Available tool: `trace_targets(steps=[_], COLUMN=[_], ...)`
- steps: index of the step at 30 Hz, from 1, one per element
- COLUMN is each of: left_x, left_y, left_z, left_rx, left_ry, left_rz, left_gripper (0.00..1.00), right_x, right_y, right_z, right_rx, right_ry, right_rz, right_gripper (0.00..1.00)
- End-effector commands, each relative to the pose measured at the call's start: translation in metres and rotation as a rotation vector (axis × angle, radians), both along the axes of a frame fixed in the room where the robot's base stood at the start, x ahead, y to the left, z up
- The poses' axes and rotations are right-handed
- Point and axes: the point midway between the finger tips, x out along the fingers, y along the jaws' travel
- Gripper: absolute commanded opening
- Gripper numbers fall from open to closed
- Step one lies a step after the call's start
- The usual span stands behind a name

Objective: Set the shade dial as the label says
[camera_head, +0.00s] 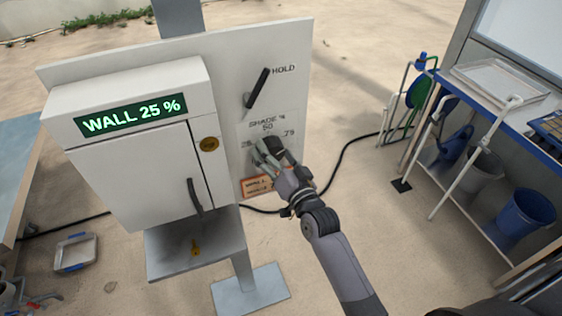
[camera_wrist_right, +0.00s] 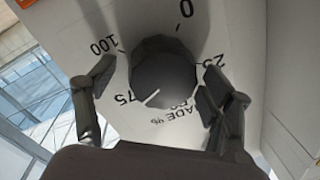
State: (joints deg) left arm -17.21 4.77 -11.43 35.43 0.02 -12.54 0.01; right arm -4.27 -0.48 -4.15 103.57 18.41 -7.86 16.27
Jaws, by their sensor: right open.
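The shade dial (camera_wrist_right: 165,72) is a dark round knob on the white panel (camera_head: 215,60). In the right wrist view its white pointer line lies between 75 and 50. In the head view my right gripper (camera_head: 268,150) covers most of the dial. My right gripper (camera_wrist_right: 158,92) is open, one finger on each side of the knob, with gaps visible. The orange label (camera_head: 254,188) below the dial starts with "WALL"; my gripper hides the rest. The green display (camera_head: 133,114) reads "WALL 25 %". My left gripper is not in view.
A black lever (camera_head: 257,88) marked HOLD sits above the dial. The white cabinet (camera_head: 135,165) with a dark handle juts out left of the dial. A shelf rack with a blue bucket (camera_head: 526,212) stands at the right. Sandy ground lies between.

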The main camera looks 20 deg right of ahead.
Motion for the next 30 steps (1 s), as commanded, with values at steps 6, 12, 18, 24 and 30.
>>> trace_targets(steps=[6,12,18,24,30], left_x=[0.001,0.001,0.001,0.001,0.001], left_y=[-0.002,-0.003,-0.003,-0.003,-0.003], left_z=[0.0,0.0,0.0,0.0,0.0], left_rx=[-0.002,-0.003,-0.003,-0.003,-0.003], left_ry=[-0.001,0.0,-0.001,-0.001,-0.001], left_rz=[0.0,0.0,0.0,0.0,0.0], left_gripper=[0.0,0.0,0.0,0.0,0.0], right_x=[-0.037,-0.08,-0.108,-0.116,-0.116], right_y=[-0.004,-0.009,-0.012,-0.013,-0.013], right_z=[-0.004,-0.004,-0.004,-0.004,-0.004], right_rx=[-0.001,-0.001,0.0,0.0,0.0], right_ry=[0.004,0.005,0.002,0.001,0.001], right_rz=[0.001,0.001,0.0,0.001,0.001], right_gripper=[0.75,0.75,0.75,0.75,0.75])
